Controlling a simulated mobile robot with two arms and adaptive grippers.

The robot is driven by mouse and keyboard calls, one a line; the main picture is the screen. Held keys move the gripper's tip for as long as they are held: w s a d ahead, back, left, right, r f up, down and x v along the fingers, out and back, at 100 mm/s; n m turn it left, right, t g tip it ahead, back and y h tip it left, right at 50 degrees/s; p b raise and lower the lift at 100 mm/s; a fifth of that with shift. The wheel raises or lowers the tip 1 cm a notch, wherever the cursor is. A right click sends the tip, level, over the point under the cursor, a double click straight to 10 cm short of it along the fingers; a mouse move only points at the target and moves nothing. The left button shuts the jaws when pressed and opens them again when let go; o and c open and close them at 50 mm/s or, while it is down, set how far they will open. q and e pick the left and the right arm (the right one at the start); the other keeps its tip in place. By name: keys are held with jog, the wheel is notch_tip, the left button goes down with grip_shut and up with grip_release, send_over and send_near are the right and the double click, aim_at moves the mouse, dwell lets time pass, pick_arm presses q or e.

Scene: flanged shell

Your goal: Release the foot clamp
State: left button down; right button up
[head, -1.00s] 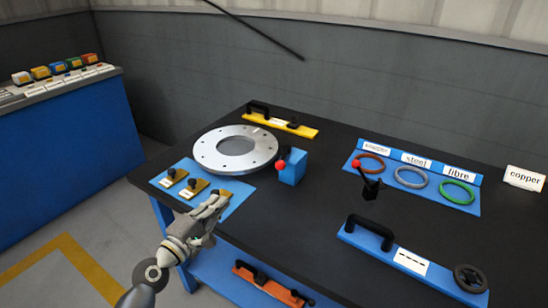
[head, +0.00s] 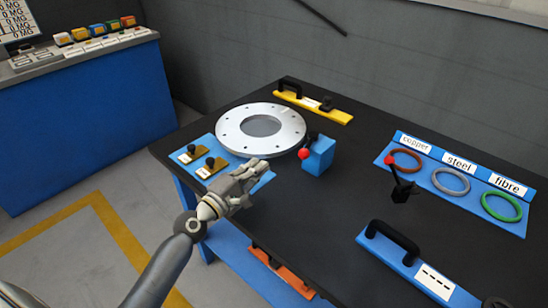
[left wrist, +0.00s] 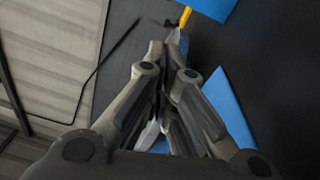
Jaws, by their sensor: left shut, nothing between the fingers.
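Two lever devices with red ball knobs stand on the dark table. One is a blue block (head: 319,156) at the right edge of the silver flanged ring (head: 290,125), its red knob (head: 304,154) on the left side. The other is a small black clamp-like piece (head: 402,193) in front of the seal tray. No label shows which is the foot clamp. My left gripper (head: 258,169) is shut and empty, left of the blue block and in front of the ring, apart from both. Its closed fingers (left wrist: 167,50) fill the middle of the left wrist view. My right gripper is not in view.
A blue tray (head: 460,199) holds copper, steel and fibre rings. A blue handled bar (head: 408,268) lies at the front right, a yellow one (head: 315,101) at the back. Small brass-coloured plates (head: 187,154) lie left of my gripper. The table's middle is bare.

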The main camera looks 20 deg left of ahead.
aim_at(309, 148)
pick_arm(q)
jog(key=x, duration=0.8)
jog(key=shift+w+d+r+p, duration=0.1)
jog(key=shift+w+p, duration=0.2)
jog(key=shift+w, duration=0.05)
jog(key=d, duration=0.1)
jog(key=d+p, duration=0.2)
jog(key=shift+w+r, duration=0.3)
jog(key=shift+r, duration=0.05)
jog(key=shift+s+d, duration=0.1)
jog(key=shift+d, duration=0.5)
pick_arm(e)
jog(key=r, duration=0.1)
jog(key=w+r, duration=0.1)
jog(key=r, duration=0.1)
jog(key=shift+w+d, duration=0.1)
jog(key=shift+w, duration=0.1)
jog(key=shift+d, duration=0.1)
